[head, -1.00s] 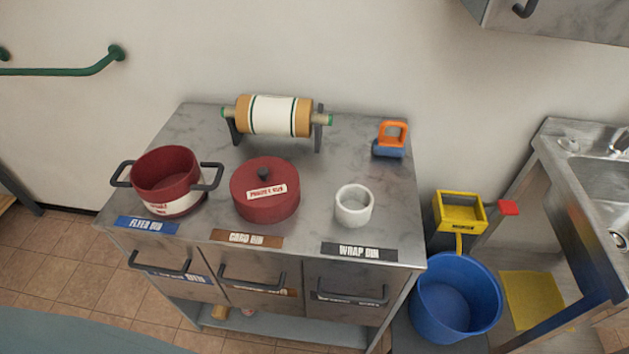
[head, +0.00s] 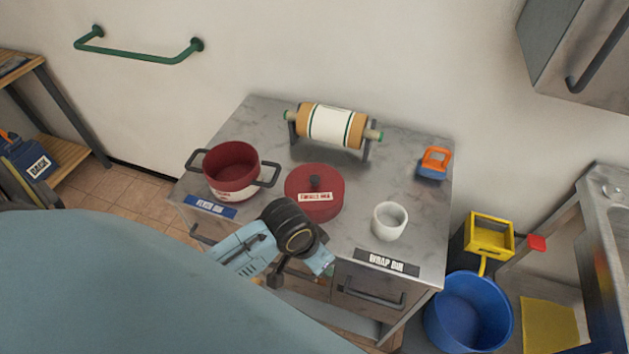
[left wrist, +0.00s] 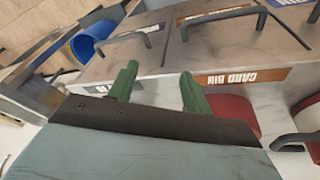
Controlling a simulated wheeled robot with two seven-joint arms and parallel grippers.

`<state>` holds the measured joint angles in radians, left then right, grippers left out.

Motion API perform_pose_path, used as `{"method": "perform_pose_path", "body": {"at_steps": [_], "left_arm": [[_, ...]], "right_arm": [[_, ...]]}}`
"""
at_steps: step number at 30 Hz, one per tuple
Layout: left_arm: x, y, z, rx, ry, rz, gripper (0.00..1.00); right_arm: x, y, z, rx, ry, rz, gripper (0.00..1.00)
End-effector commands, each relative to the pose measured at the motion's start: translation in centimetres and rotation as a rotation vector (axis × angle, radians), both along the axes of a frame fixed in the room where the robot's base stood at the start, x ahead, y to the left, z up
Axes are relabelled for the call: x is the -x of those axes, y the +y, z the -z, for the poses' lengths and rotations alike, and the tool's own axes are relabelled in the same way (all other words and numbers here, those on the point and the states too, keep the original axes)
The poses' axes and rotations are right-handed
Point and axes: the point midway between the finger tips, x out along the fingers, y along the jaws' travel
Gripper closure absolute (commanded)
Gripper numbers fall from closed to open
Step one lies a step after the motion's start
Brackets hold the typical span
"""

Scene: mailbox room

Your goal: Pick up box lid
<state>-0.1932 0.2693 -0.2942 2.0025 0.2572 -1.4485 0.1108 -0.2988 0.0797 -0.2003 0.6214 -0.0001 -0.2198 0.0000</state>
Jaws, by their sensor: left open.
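A round red box with a red lid (head: 315,181) sits on the metal cabinet top; the lid has a dark knob and a white label. In the left wrist view, part of a red round body (left wrist: 240,113), likely this box, shows behind my gripper's edge. My left arm reaches over the cabinet's front edge, its wrist just in front of the box. My left gripper (left wrist: 158,84) has its two green fingers apart and empty, near the drawer fronts and the CARD BIN label (left wrist: 235,77). Its fingers are not clear in the head view. My right gripper is not in view.
A red pot with black handles (head: 232,167) stands left of the box, a white cup (head: 389,221) right. A roll on a stand (head: 333,126) is behind. An orange-blue item (head: 434,163) sits at the back right. Drawer handles (head: 372,295) stick out in front.

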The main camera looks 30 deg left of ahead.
Motion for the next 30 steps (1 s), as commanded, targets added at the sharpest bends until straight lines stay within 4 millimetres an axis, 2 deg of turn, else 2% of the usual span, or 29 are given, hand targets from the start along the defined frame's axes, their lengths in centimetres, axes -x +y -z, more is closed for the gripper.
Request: {"method": "perform_pose_path", "body": {"at_steps": [1,3,8,14,17,22,27,30], "left_arm": [[-0.8,-0.4,-3.3,0.004,-0.013,0.029,0.51],[-1.5,-0.8,-5.9,0.005,-0.007,0.064,0.51],[-3.2,-0.8,-8.1,-0.006,0.028,0.111,0.51],[-6.8,0.7,-9.6,-0.045,0.084,0.122,0.51],[-9.3,2.6,-10.8,-0.077,0.123,0.097,0.51],[-13.4,7.0,-14.0,-0.128,0.194,0.005,0.51],[-15.5,10.2,-16.7,-0.145,0.236,-0.08,0.51],[-15.9,11.0,-17.3,-0.147,0.248,-0.106,0.51]], "right_arm": [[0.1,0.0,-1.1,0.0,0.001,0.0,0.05],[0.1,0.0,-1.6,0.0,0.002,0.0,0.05],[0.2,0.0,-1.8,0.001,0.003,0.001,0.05],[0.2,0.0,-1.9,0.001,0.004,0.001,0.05],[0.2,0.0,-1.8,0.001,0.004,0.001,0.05],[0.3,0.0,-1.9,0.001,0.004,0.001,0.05],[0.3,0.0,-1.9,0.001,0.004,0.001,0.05],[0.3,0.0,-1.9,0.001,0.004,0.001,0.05]]}}
